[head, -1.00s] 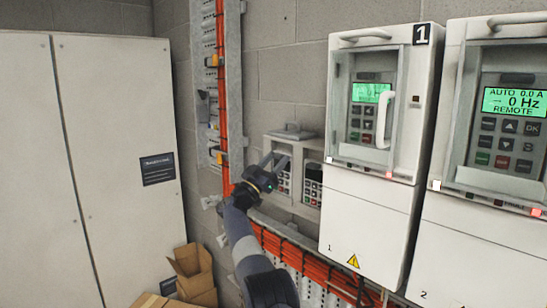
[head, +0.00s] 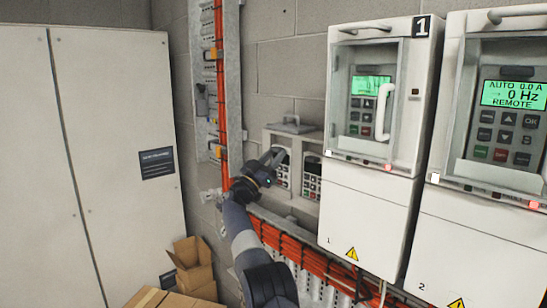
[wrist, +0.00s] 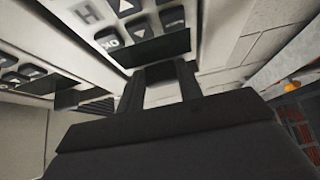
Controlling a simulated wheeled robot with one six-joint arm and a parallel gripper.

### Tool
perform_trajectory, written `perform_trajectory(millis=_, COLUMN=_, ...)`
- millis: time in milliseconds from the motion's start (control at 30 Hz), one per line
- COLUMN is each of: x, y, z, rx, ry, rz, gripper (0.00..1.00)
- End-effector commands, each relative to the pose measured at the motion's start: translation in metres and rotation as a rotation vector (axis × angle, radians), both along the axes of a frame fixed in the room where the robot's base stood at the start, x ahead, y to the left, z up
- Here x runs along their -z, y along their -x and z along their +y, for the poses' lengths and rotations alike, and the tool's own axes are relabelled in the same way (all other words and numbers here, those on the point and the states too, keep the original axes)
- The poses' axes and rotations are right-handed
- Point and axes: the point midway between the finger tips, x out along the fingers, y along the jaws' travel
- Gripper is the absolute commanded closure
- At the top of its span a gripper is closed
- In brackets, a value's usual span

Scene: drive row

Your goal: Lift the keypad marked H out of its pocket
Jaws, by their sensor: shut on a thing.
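The keypad marked H (wrist: 140,27) shows in the wrist view at the top, its buttons partly cut off by the frame edge and a printed H beside them. In the head view it is the left keypad (head: 284,173) in the grey wall holder (head: 300,208). In the head view my gripper (head: 274,156) covers part of the keypad. I cannot tell whether the keypad still sits fully in its pocket.
A second keypad (head: 312,180) sits in the right pocket, and it also shows at the left in the wrist view (wrist: 22,72). Drive 1 (head: 370,150) stands close to the right. Orange cables (head: 290,246) run below. A cardboard box (head: 193,262) lies on the floor.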

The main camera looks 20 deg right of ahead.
Motion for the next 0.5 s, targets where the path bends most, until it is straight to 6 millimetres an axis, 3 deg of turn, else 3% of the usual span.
perform_trajectory(millis=500, x=-0.0063, y=0.0005, z=-0.0022, rx=0.003, ry=-0.001, rz=-0.003, gripper=0.86)
